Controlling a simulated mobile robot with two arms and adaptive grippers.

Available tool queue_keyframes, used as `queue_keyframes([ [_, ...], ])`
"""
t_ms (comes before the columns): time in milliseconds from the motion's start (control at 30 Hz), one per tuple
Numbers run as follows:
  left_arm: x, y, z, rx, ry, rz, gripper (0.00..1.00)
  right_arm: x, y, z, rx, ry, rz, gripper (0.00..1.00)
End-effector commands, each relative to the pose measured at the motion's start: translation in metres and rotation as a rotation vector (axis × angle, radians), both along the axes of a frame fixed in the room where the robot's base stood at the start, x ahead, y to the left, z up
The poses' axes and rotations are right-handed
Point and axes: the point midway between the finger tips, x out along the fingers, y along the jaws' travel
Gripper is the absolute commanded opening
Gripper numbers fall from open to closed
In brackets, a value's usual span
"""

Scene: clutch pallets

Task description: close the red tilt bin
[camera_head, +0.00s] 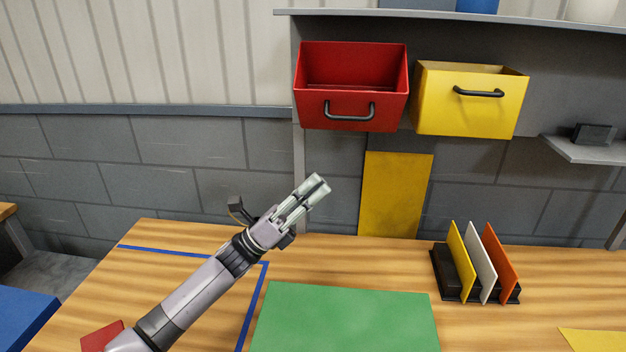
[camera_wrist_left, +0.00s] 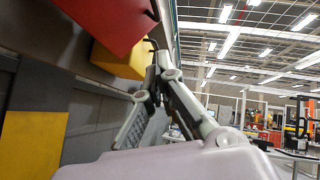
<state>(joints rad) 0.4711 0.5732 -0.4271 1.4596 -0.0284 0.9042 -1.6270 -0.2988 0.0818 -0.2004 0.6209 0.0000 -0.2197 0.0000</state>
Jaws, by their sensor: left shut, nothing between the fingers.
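The red tilt bin (camera_head: 340,112) hangs on the grey wall panel in the head view. It is tilted forward and open, its empty inside showing above a front with a black handle (camera_head: 350,110). My left gripper (camera_head: 320,184) is shut and empty, below the red bin and apart from it, above the table. In the left wrist view the red bin (camera_wrist_left: 105,18) is at the upper left, and my left gripper (camera_wrist_left: 150,75) points up beside it. My right gripper is not in view.
A yellow bin (camera_head: 465,105) with a black handle hangs right of the red one. A yellow panel (camera_head: 395,195) is below. On the wooden table lie a green mat (camera_head: 345,320) and a black rack (camera_head: 470,285) with upright coloured plates. A small shelf (camera_head: 590,150) juts out at right.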

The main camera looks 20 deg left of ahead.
Motion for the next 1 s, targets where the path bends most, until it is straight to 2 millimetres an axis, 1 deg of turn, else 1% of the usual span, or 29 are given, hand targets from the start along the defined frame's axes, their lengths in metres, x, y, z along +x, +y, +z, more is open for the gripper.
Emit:
queue_keyframes([
  [33, 0.004, -0.008, 0.015, -0.001, -0.003, -0.001, 0.00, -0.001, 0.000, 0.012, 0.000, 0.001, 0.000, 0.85],
  [300, 0.026, -0.045, 0.054, -0.001, -0.002, -0.001, 0.00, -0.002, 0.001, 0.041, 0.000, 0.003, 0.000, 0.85],
  [400, 0.031, -0.044, 0.068, 0.002, -0.002, 0.002, 0.00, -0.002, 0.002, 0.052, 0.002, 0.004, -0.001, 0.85],
  [500, 0.034, -0.043, 0.078, 0.000, -0.001, 0.001, 0.00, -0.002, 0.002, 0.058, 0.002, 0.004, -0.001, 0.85],
  [667, 0.038, -0.042, 0.084, 0.001, 0.001, 0.000, 0.00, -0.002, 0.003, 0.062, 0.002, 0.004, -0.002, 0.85],
  [1000, 0.038, -0.042, 0.084, 0.000, 0.000, 0.000, 0.00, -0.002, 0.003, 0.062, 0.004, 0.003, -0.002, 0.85],
])
